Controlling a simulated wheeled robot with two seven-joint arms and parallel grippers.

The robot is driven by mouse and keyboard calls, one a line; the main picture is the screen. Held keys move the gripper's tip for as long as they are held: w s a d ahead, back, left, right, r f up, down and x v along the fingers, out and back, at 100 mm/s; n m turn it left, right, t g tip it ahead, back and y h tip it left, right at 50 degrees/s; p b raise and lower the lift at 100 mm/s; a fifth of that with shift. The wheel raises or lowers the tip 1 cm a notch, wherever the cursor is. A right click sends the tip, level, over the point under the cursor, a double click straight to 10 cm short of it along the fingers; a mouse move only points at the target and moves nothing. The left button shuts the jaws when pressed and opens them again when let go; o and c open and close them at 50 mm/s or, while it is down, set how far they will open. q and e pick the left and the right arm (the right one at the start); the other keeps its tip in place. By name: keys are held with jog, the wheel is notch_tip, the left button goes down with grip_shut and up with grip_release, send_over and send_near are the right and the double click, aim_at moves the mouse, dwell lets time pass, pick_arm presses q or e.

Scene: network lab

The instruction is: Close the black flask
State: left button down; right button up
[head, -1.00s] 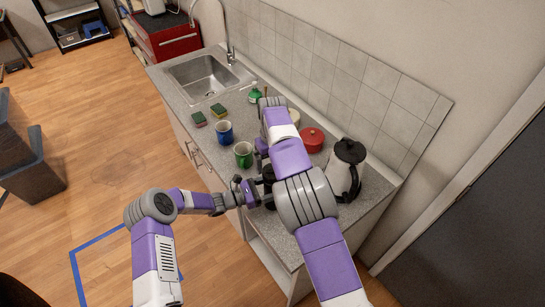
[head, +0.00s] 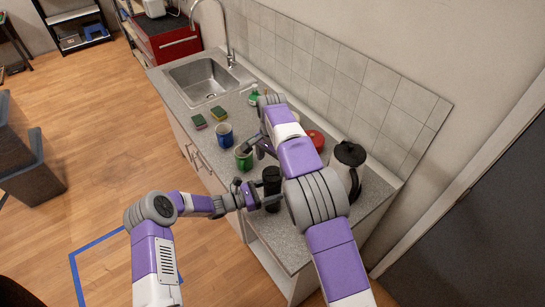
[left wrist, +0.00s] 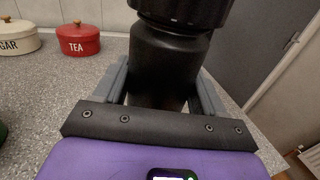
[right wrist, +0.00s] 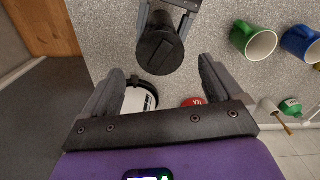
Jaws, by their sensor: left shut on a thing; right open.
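The black flask (head: 271,177) stands upright near the front edge of the worktop. My left gripper (head: 262,194) is shut around its body from the side; the left wrist view shows the flask (left wrist: 162,72) between the fingers, with a wider black part on top. The right wrist view shows the flask's round black top (right wrist: 160,50), which looks covered; whether that cover is tight I cannot tell. My right gripper (head: 250,146) is open and empty, apart from the flask, near the green mug in the head view; its fingers also show in the right wrist view (right wrist: 158,75).
A green mug (head: 243,158) and a blue mug (head: 224,134) stand left of the flask. A white and black kettle (head: 348,168) stands to the right. A red tea tin (left wrist: 78,40) and a cream sugar tin (left wrist: 18,38) are by the wall. Sponges (head: 218,113) lie near the sink.

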aim_at(272, 173)
jog(key=n, duration=0.3)
jog(key=shift+r+n, duration=0.15)
jog(key=shift+n, duration=0.25)
jog(key=n, duration=0.3)
jog(key=shift+r+n, duration=0.2)
jog(key=shift+n, duration=0.2)
jog(key=n, duration=0.3)
jog(key=shift+r+n, duration=0.15)
jog(key=shift+n, duration=0.15)
jog(key=n, duration=0.4)
jog(key=shift+r, duration=0.2)
notch_tip(272, 173, down, 8)
jog(key=shift+f, duration=0.1)
